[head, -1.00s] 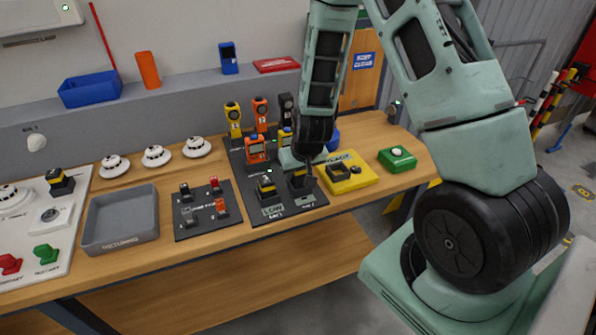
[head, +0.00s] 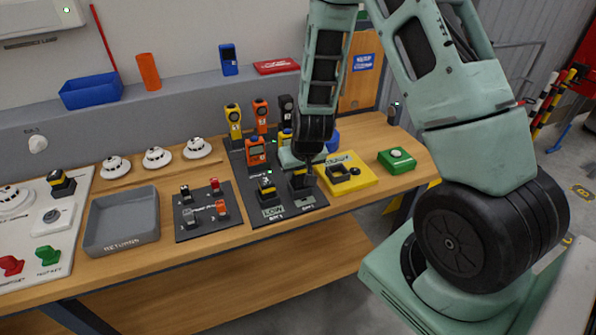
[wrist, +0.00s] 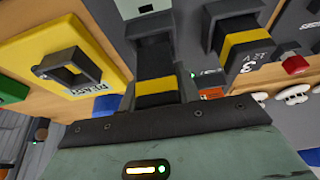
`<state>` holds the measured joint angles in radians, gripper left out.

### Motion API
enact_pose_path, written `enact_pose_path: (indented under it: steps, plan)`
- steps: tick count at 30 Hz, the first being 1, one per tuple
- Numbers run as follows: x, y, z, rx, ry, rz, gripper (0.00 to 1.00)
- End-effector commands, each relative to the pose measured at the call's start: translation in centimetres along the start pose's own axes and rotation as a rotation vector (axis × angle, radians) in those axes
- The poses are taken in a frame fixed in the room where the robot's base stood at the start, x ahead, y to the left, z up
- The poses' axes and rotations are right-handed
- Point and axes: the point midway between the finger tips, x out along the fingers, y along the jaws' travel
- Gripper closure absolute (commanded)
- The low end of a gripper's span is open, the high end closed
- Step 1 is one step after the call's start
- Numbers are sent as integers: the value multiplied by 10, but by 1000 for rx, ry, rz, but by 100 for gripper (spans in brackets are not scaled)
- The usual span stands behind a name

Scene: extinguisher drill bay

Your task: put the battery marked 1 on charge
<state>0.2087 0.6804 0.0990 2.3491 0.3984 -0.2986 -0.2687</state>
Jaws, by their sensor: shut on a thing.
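My gripper (head: 306,163) is shut on a black battery with a yellow band (head: 301,181), over the right bay of the dark charging plate (head: 285,213). In the wrist view the held battery (wrist: 155,85) shows at the centre; its number is hidden. I cannot tell whether it is seated or slightly raised. A second yellow-banded battery (head: 267,189) stands upright in the left bay, marked LOW BAY 1. It also shows in the wrist view (wrist: 241,45), with a mark like 3.
A yellow plate with an empty black frame (head: 340,173) lies just right, and a green box (head: 397,160) beyond it. A switch panel (head: 205,230) and a grey returns tray (head: 122,222) lie left.

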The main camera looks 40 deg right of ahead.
Motion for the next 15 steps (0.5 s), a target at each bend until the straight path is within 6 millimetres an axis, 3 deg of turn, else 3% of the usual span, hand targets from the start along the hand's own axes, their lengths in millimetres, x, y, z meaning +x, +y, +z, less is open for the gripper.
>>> enact_pose_path:
  steps: [15]
  plan:
    - [-25, 0, -11, 0, 1, 0, 99]
